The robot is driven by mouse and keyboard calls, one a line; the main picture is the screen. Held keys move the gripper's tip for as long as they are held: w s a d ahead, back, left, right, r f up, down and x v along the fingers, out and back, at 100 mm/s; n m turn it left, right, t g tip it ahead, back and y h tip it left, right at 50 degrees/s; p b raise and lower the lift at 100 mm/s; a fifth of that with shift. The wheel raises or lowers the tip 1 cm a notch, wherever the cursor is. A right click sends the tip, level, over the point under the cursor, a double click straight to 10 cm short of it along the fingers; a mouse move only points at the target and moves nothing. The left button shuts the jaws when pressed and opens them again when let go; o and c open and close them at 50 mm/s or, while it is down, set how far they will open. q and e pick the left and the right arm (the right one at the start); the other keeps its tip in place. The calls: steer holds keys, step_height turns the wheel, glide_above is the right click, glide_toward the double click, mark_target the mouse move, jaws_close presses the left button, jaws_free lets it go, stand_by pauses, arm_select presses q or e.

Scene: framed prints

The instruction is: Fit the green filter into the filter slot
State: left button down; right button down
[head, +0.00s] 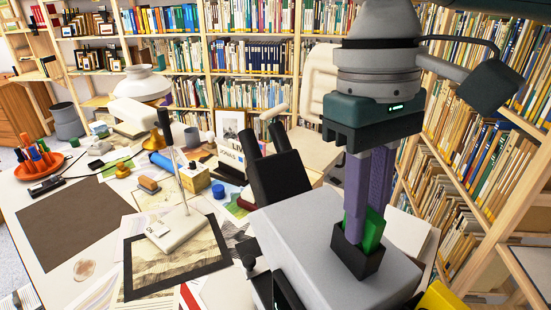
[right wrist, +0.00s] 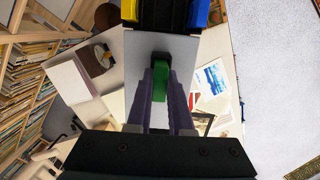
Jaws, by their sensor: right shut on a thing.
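My right gripper (head: 362,218) points down with its purple fingers shut on the green filter (head: 374,230). The filter stands upright at the black filter slot (head: 356,262), a raised collar on top of a grey instrument housing. The filter's lower end and one fingertip go behind the collar's near wall, so how deep the filter sits cannot be seen. In the right wrist view the green filter (right wrist: 159,84) is between the two fingers, with the dark slot rim (right wrist: 160,56) just beyond it. My left gripper is not in view.
Two black eyepieces (head: 275,170) rise at the left of the grey housing (head: 300,228). A framed print (head: 175,268) and a lamp base (head: 180,232) are on the crowded table to the left.

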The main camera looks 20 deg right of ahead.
steer(key=shift+f, duration=0.15)
steer(key=c, duration=0.8)
jaws_free()
steer(key=r, duration=0.4)
steer(key=w+r, duration=0.1)
steer(key=r, duration=0.7)
steer(key=shift+w+a+r+b, duration=0.1)
steer(key=shift+w+b, duration=0.3)
